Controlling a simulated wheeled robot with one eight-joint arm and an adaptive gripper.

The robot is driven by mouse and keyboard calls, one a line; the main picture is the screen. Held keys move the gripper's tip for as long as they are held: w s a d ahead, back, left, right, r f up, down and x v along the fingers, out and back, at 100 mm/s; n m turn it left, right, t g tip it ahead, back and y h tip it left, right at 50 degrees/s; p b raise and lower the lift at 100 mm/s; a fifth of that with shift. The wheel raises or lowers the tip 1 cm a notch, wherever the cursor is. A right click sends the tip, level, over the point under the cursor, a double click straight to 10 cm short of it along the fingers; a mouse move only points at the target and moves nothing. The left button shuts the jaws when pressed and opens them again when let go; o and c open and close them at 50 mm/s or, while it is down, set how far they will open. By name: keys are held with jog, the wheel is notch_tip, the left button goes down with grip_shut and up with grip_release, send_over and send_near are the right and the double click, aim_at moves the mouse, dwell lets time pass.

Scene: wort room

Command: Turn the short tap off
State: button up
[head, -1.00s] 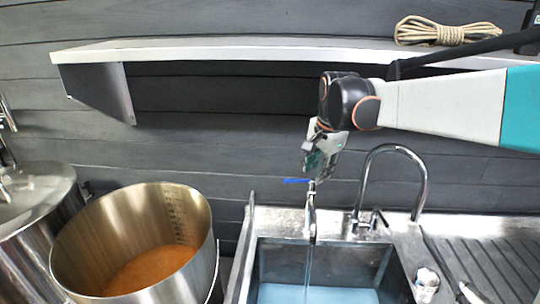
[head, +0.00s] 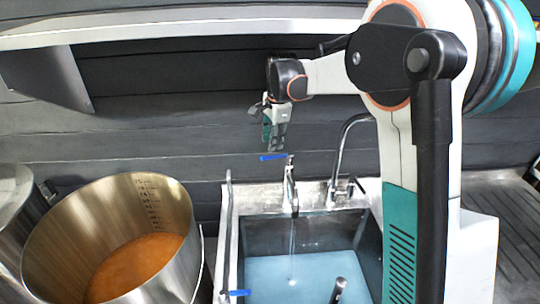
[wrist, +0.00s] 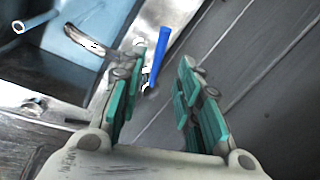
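The short tap (head: 290,190) is chrome, stands at the back edge of the sink and has a blue lever (head: 273,157) on top pointing left. A thin stream of water runs from it into the basin. My gripper (head: 274,147) is just above the lever, fingers pointing down. In the wrist view my gripper (wrist: 165,62) is open and empty, and the blue lever (wrist: 160,58) shows in the gap between its fingers. I cannot tell whether the fingers touch it. The chrome spout (wrist: 85,40) shows at upper left.
A taller curved tap (head: 343,150) stands right of the short one, partly behind my arm. The sink (head: 250,237) holds bluish water. A large steel pot (head: 40,240) with amber liquid is at left. Another blue handle (head: 237,293) shows below. A white shelf (head: 180,30) runs above.

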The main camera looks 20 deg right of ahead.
aim_at(277, 157)
jog(key=f, duration=0.2)
jog(key=w+f, duration=0.1)
jog(key=f, duration=0.2)
jog(key=f+b, duration=0.1)
jog(key=f, duration=0.1)
jog(key=shift+w+a+f, duration=0.15)
jog(key=shift+w+f, duration=0.1)
jog(key=shift+f, duration=0.05)
grip_shut()
